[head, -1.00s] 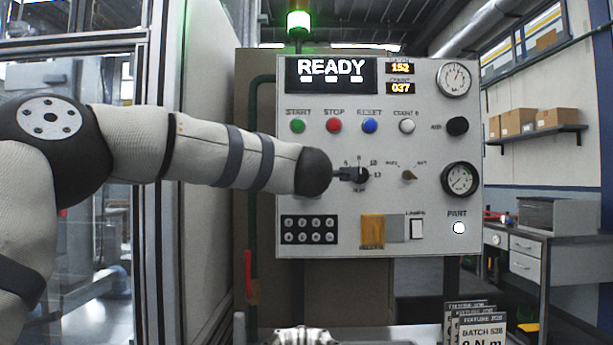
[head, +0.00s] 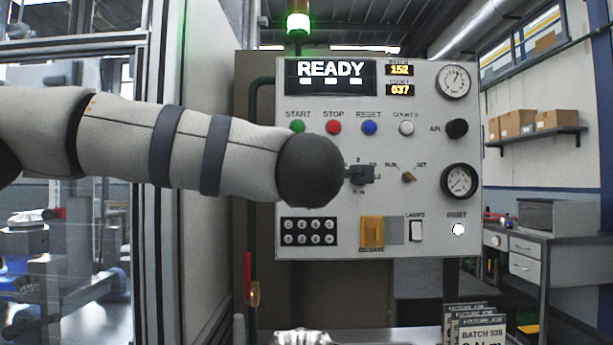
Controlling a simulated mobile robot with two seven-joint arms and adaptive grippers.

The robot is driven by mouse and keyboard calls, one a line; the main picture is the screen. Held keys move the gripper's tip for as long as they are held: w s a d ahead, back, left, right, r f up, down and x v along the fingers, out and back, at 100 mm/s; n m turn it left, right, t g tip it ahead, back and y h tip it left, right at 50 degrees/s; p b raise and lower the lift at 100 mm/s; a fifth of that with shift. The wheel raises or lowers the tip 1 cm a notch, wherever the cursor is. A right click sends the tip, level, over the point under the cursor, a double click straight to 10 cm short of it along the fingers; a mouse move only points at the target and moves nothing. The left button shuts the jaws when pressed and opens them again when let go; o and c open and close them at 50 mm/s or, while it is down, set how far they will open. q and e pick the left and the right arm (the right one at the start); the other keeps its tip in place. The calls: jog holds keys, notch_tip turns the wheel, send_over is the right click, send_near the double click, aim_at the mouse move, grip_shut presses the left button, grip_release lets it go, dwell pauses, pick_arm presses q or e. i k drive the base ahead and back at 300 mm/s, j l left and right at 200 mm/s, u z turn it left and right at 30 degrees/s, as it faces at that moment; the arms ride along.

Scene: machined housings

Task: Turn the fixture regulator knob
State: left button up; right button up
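The control panel (head: 430,235) faces me. On its middle is a black rotary knob (head: 362,174) with numbers around it. A round black knob marked AIR (head: 457,128) sits at the right, between two dial gauges. No label reading fixture regulator is legible. My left arm comes in from the left, and its dark rounded wrist end covers the panel just left of the numbered knob. My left gripper (head: 348,174) shows only as a small dark piece at that knob's left side. Its fingers are mostly hidden, and I cannot tell whether they touch or grip the knob.
Coloured push buttons (head: 333,127) line the panel above the knob. A small RUN/SET selector (head: 409,177), an orange cover (head: 372,231), a white switch (head: 416,230) and a black keypad (head: 309,231) are close by. Batch cards (head: 480,328) stand below right.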

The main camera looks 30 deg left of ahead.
aim_at(457, 128)
jog(key=k+l, duration=0.8)
jog(key=k, duration=0.05)
